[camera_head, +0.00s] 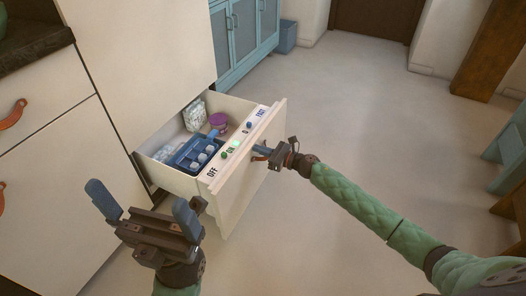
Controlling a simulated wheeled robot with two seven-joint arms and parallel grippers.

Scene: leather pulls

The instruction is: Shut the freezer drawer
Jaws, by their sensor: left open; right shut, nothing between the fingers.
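The freezer drawer (243,185) stands pulled out from a tall cream cabinet, low above the floor. Its top front edge carries a strip with OFF, ON and FAST labels and small coloured knobs. Inside are a blue ice tray, a purple-lidded tub and clear bags. My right gripper (262,152) is shut and empty, its fingertips at the outer face of the drawer front near the top; I cannot tell if they touch. My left gripper (146,204) is open and empty, in front of the cabinet, left of the drawer front.
Cabinet doors with orange leather pulls (12,115) are at the left, under a dark countertop (30,42). A blue cabinet (243,38) and a blue bin (286,37) stand behind. A wooden piece and blue-green furniture (507,150) are at the right. The floor between is clear.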

